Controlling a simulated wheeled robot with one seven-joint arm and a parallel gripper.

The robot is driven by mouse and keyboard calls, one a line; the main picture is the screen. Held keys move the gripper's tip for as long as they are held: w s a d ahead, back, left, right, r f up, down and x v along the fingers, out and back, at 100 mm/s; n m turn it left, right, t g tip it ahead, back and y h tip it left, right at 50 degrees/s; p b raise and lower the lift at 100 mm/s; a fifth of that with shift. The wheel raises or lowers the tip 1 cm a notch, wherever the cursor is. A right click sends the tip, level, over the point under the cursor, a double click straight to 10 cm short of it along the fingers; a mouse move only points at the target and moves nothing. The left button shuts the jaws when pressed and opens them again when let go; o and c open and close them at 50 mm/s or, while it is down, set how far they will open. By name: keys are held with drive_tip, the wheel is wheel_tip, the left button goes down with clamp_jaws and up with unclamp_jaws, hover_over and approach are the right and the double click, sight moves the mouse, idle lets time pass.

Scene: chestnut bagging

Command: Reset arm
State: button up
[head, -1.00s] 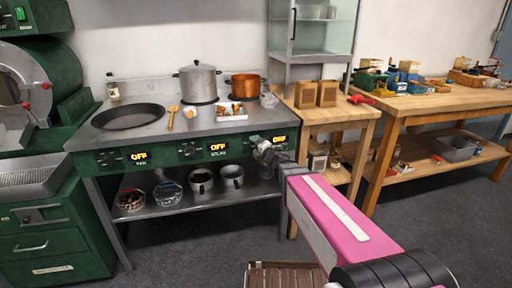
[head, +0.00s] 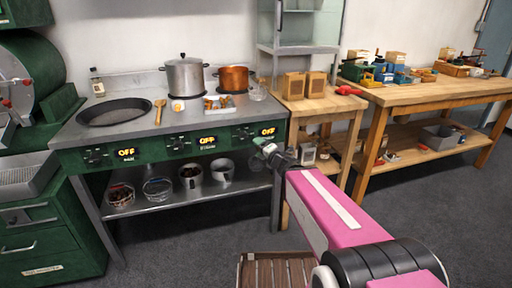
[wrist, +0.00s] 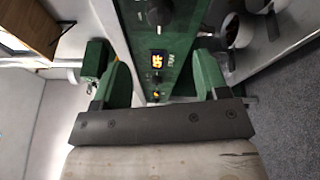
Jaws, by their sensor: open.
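My gripper (wrist: 155,80) is open and empty in the wrist view, its two green fingers wide apart. Between and beyond them show the stove's green control panel (wrist: 180,40) and a lit OFF display (wrist: 157,62). In the head view my gripper (head: 266,150) is at the end of my pink arm, in front of the stove's right front corner. It looks small there and is partly hidden by my own wrist.
The stove (head: 150,125) bears a black pan (head: 114,112), a steel pot (head: 185,76), a copper pot (head: 233,78) and a white tray (head: 219,110). Bowls and pots stand on its lower shelf (head: 175,196). Wooden benches (head: 440,92) are at right. Grey floor (head: 400,200) is open in front.

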drive_tip(key=shift+w+d, duration=0.1)
drive_tip(key=d+f+m+g+h, duration=0.2)
drive_tip(key=d+f+m+h, duration=0.35)
drive_tip(key=d+m, duration=0.3)
drive_tip(key=d+f+m+g+h, duration=0.2)
drive_tip(key=d+f+m+h, duration=0.4)
drive_tip(key=m, duration=0.4)
drive_tip(key=s+d+f+m+g, duration=0.1)
drive_tip(key=s+f+m+g, duration=0.6)
drive_tip(key=s, duration=0.5)
drive_tip(key=m+g+y, duration=0.1)
drive_tip(key=m+g, duration=0.1)
drive_tip(key=g, duration=0.1)
drive_tip(key=shift+s+d+f+g, duration=0.2)
drive_tip(key=shift+d+f+g, duration=0.1)
drive_tip(key=shift+d+f, duration=0.05)
